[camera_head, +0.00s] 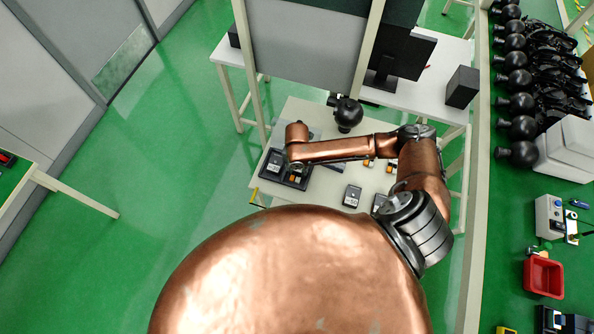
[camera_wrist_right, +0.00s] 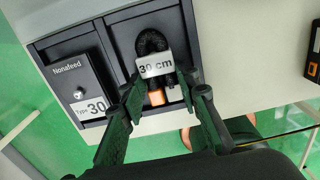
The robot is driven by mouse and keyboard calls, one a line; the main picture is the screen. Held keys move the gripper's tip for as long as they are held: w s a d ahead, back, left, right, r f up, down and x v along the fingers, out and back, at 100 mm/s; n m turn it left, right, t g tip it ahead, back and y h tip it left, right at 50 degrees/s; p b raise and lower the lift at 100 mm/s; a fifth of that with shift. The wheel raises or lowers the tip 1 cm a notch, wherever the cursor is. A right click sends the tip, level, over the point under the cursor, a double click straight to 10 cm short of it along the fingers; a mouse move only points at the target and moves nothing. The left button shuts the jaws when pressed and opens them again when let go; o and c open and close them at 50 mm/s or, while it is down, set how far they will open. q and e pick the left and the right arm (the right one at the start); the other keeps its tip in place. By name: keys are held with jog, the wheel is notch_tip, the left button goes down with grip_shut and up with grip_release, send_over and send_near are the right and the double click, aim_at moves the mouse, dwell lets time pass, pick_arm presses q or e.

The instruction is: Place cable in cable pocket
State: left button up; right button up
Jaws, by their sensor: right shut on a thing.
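The cable (camera_wrist_right: 151,41) is a black looped bundle with a white "30 cm" label and an orange end. My right gripper (camera_wrist_right: 160,84) is shut on it, with one finger on each side of the label. It holds the cable over the right compartment of a black tray (camera_wrist_right: 106,58); I cannot tell whether the cable touches the tray floor. The left compartment holds a black "Nonafeed Type 30" box (camera_wrist_right: 76,80). In the head view, the right gripper (camera_head: 297,169) is over the tray (camera_head: 263,172), which the wrist partly hides. My left gripper is not in view.
The tray lies at the left end of a pale table (camera_head: 318,190). Dark labelled boxes (camera_head: 352,196) and small orange-and-black items (camera_head: 368,162) lie to its right. A black round object (camera_head: 347,113) stands behind my forearm. A desk with a monitor (camera_head: 402,56) is behind.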

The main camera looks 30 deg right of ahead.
aim_at(297, 173)
jog(key=shift+f, duration=0.1)
jog(key=o, duration=0.9)
jog(key=shift+c, duration=0.2)
notch_tip(297, 173, up, 12)
